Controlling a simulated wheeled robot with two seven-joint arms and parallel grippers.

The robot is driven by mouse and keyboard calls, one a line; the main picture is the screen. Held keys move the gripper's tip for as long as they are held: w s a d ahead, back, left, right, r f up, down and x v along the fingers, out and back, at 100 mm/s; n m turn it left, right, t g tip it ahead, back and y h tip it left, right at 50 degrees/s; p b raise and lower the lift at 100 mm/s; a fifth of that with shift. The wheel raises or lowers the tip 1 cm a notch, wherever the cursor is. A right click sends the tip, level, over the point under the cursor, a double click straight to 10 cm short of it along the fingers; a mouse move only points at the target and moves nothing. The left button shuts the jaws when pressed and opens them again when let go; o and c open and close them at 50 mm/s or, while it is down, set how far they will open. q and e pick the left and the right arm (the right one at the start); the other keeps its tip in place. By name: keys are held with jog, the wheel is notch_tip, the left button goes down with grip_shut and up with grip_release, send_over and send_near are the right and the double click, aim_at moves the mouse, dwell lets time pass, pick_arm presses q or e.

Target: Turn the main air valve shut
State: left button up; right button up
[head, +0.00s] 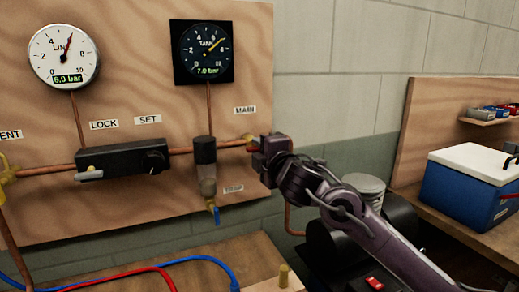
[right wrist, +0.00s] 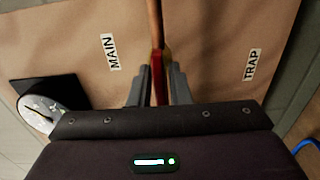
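The main air valve (head: 249,139), a brass fitting, sits at the right end of the copper pipe below the MAIN label (head: 245,110). My right gripper (head: 262,146) is at this valve and hides most of it in the head view. In the right wrist view its two grey fingers (right wrist: 159,82) stand on either side of the valve's red handle (right wrist: 157,74), which points along the copper pipe. Whether both fingers press on the handle is not clear. My left gripper is not in view.
The line gauge (head: 64,56) reads 6.0 bar and the tank gauge (head: 206,52) 7.0 bar. A black lock unit (head: 122,160) and a filter trap (head: 206,170) sit left of my gripper. A blue cooler (head: 470,190) stands on the right bench.

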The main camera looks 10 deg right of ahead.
grip_shut()
jog(key=m+p, duration=0.2)
jog(key=m, duration=0.2)
jog(key=shift+m, duration=0.4)
jog(key=m+p, duration=0.2)
jog(key=m, duration=0.2)
jog(key=shift+m, duration=0.3)
jog(key=m+p, duration=0.4)
jog(key=m, duration=0.1)
jog(key=shift+f+m+p, duration=0.1)
jog(key=shift+m+p, duration=0.85)
jog(key=shift+m, duration=0.75)
